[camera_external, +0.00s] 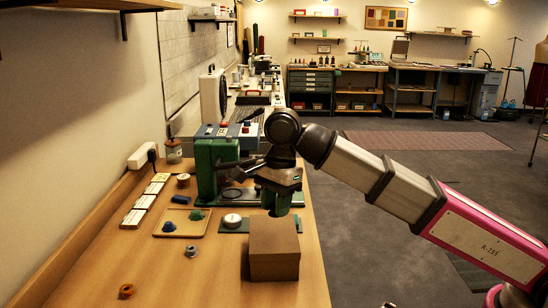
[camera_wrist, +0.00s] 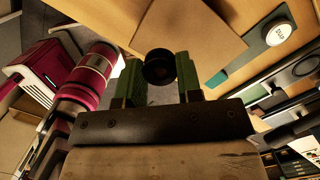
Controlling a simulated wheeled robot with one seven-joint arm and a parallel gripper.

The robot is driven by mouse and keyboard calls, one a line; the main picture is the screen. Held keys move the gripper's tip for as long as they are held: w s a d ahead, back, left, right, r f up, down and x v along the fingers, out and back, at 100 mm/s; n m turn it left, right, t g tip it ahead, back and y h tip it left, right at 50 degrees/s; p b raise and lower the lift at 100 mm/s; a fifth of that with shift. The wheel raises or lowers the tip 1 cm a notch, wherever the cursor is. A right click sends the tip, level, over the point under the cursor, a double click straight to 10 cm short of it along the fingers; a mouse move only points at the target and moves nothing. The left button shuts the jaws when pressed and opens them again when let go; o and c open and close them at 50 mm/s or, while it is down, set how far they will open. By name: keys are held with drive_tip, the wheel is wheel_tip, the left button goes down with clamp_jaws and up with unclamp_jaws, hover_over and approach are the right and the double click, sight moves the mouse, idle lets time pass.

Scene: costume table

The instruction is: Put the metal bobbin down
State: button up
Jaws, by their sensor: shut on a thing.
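My gripper (camera_external: 277,202) is above the workbench, just behind a brown box, with its green fingers pointing down. In the wrist view my gripper (camera_wrist: 158,76) is shut on a dark round piece, the metal bobbin (camera_wrist: 158,68), held between the fingertips. In the wrist view the held bobbin shows against the box's tan face and the gap beside it.
The brown box (camera_external: 275,258) stands by the table's right edge. A white disc (camera_external: 232,220) lies on a green strip left of it. The table's front middle is clear.

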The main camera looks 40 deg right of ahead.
hover_over(264, 229)
wheel_tip(264, 229, down, 4)
drive_tip(key=shift+d+f, duration=0.15)
drive_tip(key=shift+f, duration=2.1)
drive_tip(key=shift+f, duration=0.1)
drive_tip(key=o, duration=0.9)
wheel_tip(264, 229, up, 12)
drive_tip(key=d, duration=0.1)
drive_tip(key=shift+d, duration=0.25)
drive_tip(key=shift+o, duration=0.4)
